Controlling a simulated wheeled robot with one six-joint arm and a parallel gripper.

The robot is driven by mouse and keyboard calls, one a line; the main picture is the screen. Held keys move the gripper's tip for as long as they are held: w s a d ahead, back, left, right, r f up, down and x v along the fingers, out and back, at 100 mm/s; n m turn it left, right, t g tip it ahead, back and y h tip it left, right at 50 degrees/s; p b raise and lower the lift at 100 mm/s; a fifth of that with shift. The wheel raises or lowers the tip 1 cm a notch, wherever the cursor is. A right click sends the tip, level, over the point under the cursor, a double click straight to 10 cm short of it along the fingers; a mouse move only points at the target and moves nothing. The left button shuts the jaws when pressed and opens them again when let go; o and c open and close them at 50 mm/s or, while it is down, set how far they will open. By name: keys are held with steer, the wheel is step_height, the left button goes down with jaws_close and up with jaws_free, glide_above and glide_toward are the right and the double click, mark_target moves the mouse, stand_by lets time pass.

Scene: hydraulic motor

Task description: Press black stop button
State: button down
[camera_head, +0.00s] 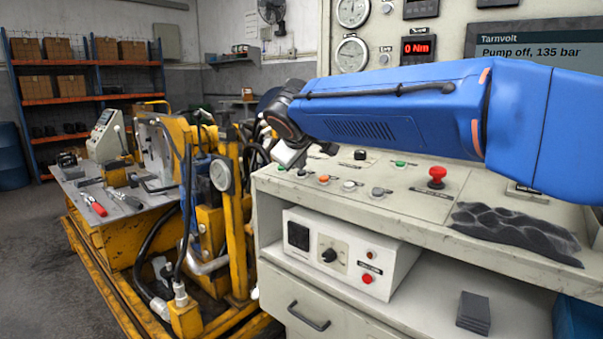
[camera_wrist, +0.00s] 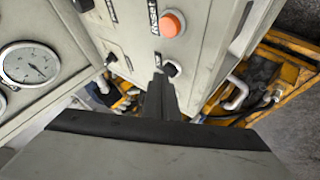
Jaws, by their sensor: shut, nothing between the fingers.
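A black button (camera_wrist: 171,69) shows in the wrist view just to the right of my gripper's tips, on the pale panel beside the orange button. My gripper (camera_wrist: 160,80) is shut and empty, its dark fingers together and pointing at the panel. I cannot tell whether the tips touch the panel or the button. In the head view, my wrist is over the left end of the control desk (camera_head: 400,212), and the fingertips cannot be made out there.
The orange button (camera_head: 324,179), a white button (camera_head: 349,185), a grey button (camera_head: 377,191) and a red mushroom button (camera_head: 437,176) stand on the desk. A black cloth (camera_head: 515,230) lies at right. The display (camera_head: 530,50) reads "Pump off, 135 bar". Yellow machinery (camera_head: 230,230) stands left.

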mark_target(298, 181)
steer(key=shift+r, duration=0.5)
steer(key=shift+a+r, duration=0.1)
steer(key=r, duration=0.4)
steer(key=shift+s+a+r, duration=0.2)
steer(key=shift+s+r, duration=0.15)
steer(key=shift+r, duration=0.05)
stand_by(0.5)
